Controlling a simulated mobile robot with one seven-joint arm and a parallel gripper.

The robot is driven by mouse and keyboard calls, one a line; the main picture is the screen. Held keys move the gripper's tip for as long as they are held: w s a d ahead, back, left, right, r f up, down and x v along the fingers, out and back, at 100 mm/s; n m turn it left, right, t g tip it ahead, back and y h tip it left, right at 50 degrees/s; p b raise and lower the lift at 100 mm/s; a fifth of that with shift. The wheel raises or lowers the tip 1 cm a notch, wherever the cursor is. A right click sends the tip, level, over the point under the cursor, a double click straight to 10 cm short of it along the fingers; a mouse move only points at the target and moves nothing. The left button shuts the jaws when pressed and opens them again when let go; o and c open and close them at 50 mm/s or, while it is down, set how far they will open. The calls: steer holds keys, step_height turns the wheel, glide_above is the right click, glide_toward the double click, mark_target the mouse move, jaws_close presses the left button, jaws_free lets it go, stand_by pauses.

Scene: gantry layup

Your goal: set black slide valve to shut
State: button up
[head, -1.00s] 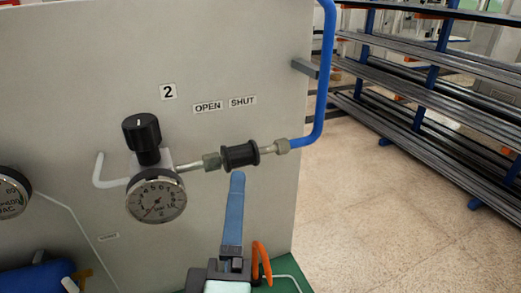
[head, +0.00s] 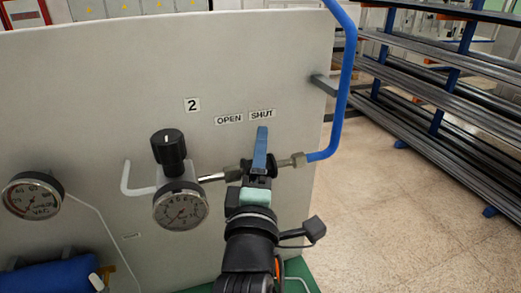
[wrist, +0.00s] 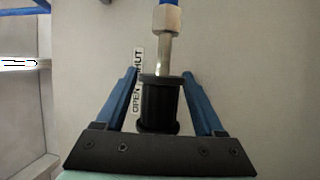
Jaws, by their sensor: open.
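The black slide valve (wrist: 159,105) is a ribbed black sleeve on a metal line in front of a grey panel. In the wrist view it lies level with the OPEN label (wrist: 137,97), and bare metal rod shows between it and the fitting (wrist: 167,19) on the SHUT side. My gripper (wrist: 160,72) is open, with one blue finger on each side of the sleeve and gaps showing. In the head view, my gripper (head: 262,130) covers most of the sleeve below the SHUT label (head: 262,114).
A gauge (head: 181,206) with a black knob (head: 167,150) stands just left of the valve. A blue pipe (head: 346,90) rises at the right from the line. Another gauge (head: 32,196) is at far left. Racks of bars (head: 450,90) stand beyond open floor.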

jaws_close()
stand_by(0.4)
stand_by(1.1)
